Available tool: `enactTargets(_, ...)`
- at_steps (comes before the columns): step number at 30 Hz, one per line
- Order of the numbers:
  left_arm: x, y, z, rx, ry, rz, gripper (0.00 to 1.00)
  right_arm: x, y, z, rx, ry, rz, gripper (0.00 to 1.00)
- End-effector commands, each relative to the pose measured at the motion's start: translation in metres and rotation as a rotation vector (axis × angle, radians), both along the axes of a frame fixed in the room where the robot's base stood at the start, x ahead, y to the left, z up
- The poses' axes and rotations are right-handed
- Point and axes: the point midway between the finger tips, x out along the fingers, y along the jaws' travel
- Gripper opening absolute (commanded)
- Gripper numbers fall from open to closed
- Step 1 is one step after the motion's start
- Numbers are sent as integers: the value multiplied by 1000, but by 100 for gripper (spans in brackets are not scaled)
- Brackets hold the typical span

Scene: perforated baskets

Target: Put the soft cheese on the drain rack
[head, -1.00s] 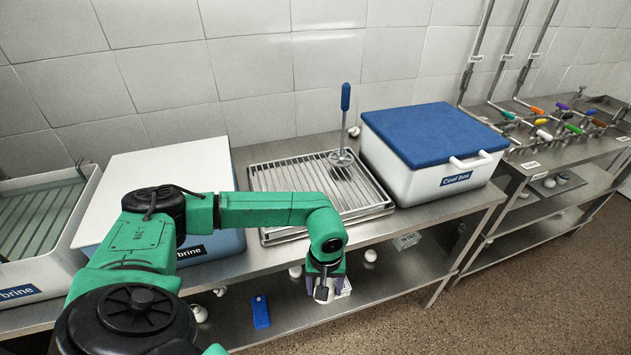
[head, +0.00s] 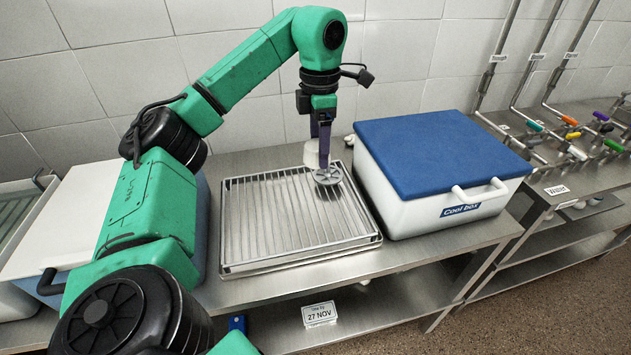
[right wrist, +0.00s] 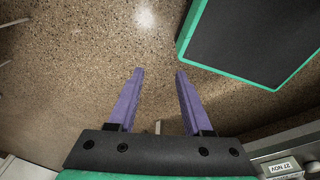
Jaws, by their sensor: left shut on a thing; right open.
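My left gripper (head: 323,150) reaches down over the back right of the drain rack (head: 229,222), its purple fingers shut. A pale white block (head: 311,154), which looks like the soft cheese, shows at the fingers, partly hidden by them. A tool with a round slotted metal foot (head: 327,177) stands at the rack's back right, just below the fingers; my gripper hides its upper part. Whether the block touches the rack or the tool I cannot tell. My right gripper (right wrist: 158,98) is open and empty over the brown floor.
A white cool box (head: 425,215) with a blue lid (head: 440,145) stands close to the right of the rack. A white-topped brine container is at the left, partly behind my arm. A date sign (head: 319,313) is on the lower shelf. The rack's front and left slats are bare.

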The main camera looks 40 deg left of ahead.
Motion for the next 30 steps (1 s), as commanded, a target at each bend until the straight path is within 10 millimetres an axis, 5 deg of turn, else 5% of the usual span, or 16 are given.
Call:
enactTargets(3, -2, 0, -53, 0, 6, -2, 10, -13, -1, -40, -1, 19, 0, 50)
enactTargets(9, -4, 0, -120, -1, 6, -3, 10, -55, -3, -87, -6, 86, -1, 50)
enactTargets(13, -4, 1, -138, 2, 5, -2, 10, -50, -2, -72, -5, 79, -1, 50)
enactTargets(19, -5, 1, -172, 2, 5, -2, 10, -17, 1, -68, 1, 22, 0, 50)
enactTargets(30, -4, 0, -190, 0, 0, -3, 10, -34, 2, -69, 1, 50, -1, 50)
